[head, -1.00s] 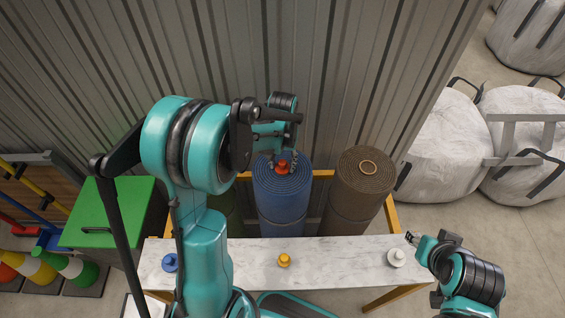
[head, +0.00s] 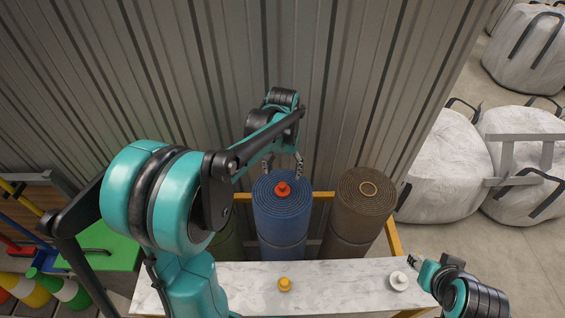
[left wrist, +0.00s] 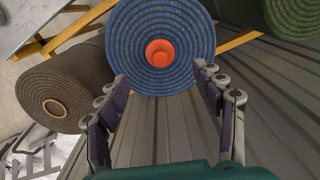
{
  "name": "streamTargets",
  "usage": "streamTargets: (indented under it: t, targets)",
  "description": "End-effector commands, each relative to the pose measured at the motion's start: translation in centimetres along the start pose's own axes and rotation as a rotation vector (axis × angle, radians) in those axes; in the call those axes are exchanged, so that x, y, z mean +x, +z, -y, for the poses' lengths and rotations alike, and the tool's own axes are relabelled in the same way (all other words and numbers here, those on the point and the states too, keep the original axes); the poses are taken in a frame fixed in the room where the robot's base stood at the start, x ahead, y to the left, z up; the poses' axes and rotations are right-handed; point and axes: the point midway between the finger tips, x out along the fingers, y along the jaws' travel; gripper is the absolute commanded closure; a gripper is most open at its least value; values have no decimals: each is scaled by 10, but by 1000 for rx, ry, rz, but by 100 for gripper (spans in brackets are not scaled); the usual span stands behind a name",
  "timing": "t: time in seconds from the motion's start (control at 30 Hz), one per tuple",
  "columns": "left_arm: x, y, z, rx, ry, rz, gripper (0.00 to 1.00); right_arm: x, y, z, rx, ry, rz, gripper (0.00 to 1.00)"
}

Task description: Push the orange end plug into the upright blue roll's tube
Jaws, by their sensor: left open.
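The upright blue roll (head: 284,222) stands in the middle of a yellow rack behind the marble shelf. The orange end plug (head: 283,189) sits at the centre of its top, over the tube; how deep it is cannot be told. The plug (left wrist: 160,53) and the blue roll (left wrist: 192,28) also show in the left wrist view. My left gripper (head: 283,160) is open and empty, behind and above the plug, with its fingers apart from it. It also shows in the left wrist view (left wrist: 165,82). My right gripper (head: 413,261) is near the shelf's right end; its jaws are too small to read.
A brown roll (head: 362,210) stands right of the blue one, and a green roll (head: 229,245) is partly hidden at left. The marble shelf (head: 330,285) holds a yellow plug (head: 285,284) and a white plug (head: 398,280). A corrugated wall (head: 330,80) rises close behind.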

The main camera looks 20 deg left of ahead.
Motion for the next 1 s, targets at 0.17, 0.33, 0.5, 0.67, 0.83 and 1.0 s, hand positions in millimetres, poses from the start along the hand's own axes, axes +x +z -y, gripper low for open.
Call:
streamTargets:
  t: [0.17, 0.33, 0.5, 0.67, 0.83, 1.0]
  targets:
    - [-27, 0, 0, 0, 0, 0, 32, 0, 0, 0, 0, 0, 0, 60]
    - [-36, 0, 0, 0, 0, 0, 32, 0, 0, 0, 0, 0, 0, 60]
    - [-37, 0, 0, 0, 0, 0, 32, 0, 0, 0, 0, 0, 0, 60]
    - [-37, 0, 0, 0, 0, 0, 32, 0, 0, 0, 0, 0, 0, 60]
    - [-36, 0, 0, 0, 0, -1, 32, 0, 0, 0, 0, 0, 0, 60]
    - [-39, 15, -5, 15, 3, -47, 32, 5, 4, 0, 0, 0, 0, 60]
